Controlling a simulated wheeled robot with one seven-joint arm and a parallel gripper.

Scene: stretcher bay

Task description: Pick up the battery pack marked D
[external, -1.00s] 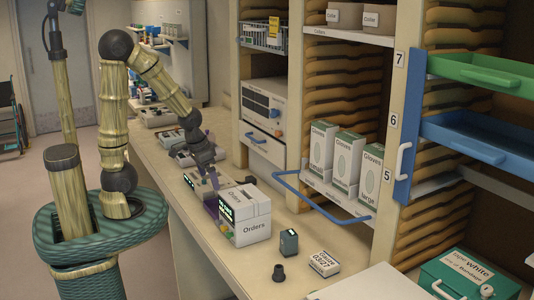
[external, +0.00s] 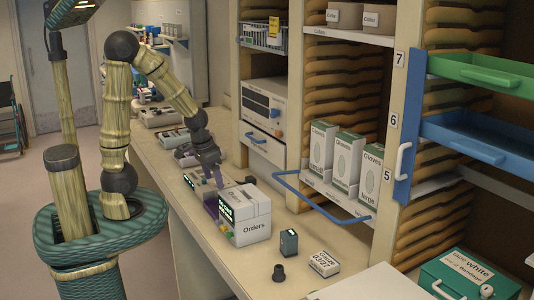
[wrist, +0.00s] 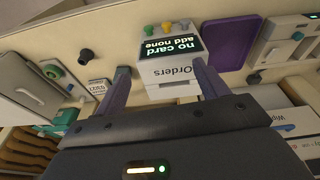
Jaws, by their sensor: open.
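No letter D is legible on anything in view. A small dark teal block (external: 289,242), which may be the battery pack, stands upright on the counter right of the Orders box, in the external view. My gripper (external: 217,184) is open and empty, over the counter just behind and left of the Orders box (external: 251,225). In the wrist view the Orders box (wrist: 169,71) shows between and beyond the fingers of my gripper (wrist: 163,75), with a screen reading "no card add none".
A dark knob (external: 279,272) and a gauze box (external: 324,263) lie near the teal block. A blue rail handle (external: 310,203) juts over the counter. A green case (external: 468,279) sits at the right. Several devices line the counter farther back.

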